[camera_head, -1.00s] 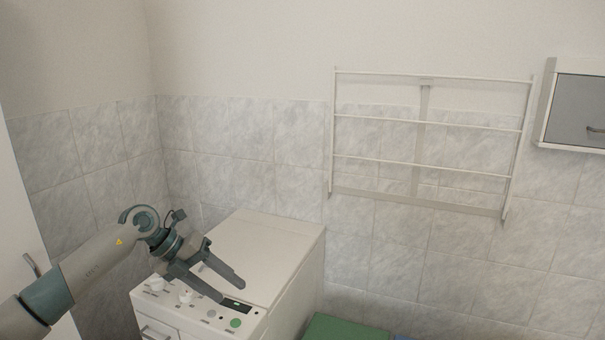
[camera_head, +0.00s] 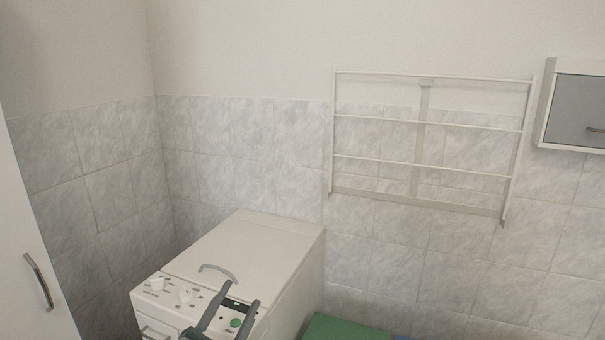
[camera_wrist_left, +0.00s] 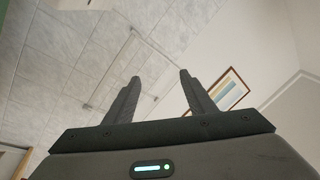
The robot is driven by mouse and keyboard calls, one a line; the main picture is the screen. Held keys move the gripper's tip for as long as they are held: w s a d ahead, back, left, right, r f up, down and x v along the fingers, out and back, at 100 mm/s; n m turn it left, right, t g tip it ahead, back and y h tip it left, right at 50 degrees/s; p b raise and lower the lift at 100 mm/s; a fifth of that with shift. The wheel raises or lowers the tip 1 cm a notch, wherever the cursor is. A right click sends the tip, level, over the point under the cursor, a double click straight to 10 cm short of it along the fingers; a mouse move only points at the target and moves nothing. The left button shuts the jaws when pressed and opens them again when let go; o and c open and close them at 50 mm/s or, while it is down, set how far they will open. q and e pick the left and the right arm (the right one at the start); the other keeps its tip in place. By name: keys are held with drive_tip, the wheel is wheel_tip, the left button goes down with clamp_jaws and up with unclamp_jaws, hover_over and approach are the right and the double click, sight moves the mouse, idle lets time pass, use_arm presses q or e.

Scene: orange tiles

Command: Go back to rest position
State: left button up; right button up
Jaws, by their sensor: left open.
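My left gripper (camera_head: 230,316) shows at the bottom of the head view, in front of the washing machine's control panel. Its two dark fingers are apart with nothing between them. In the left wrist view the same gripper (camera_wrist_left: 160,85) has its fingers spread, with only wall and the rack behind them. Most of my left arm is below the head view's lower edge. My right gripper is in neither view.
A white top-loading washing machine (camera_head: 240,252) stands against the tiled wall. A wall rack (camera_head: 425,118) hangs at right, with a grey-doored cabinet (camera_head: 577,108) beyond. A green-topped box (camera_head: 343,330) is at the bottom. A white door (camera_head: 22,265) with a handle is at left.

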use_arm(q)
drive_tip(key=s+a+f+n+g+y, duration=0.4)
drive_tip(key=s+f, duration=0.3)
drive_tip(key=f, duration=0.3)
drive_tip(key=s+a+f+n+g+y, duration=0.3)
drive_tip(key=s+a+f+n+g, duration=0.15)
drive_tip(key=s+f, duration=0.4)
drive_tip(key=s+f+n+g, duration=0.1)
drive_tip(key=s+f+g, duration=0.35)
drive_tip(key=s, duration=0.65)
drive_tip(key=s+f+n+g, duration=0.1)
drive_tip(key=s+f+g, duration=0.2)
drive_tip(key=s+f, duration=0.55)
wheel_tip(320, 180, down, 24)
drive_tip(key=s+d+h, duration=0.1)
drive_tip(key=s+f+m, duration=0.1)
drive_tip(key=s+f, duration=1.1)
drive_tip(key=f, duration=0.5)
drive_tip(key=shift+s+a+g, duration=0.3)
drive_tip(key=shift+s+a, duration=0.05)
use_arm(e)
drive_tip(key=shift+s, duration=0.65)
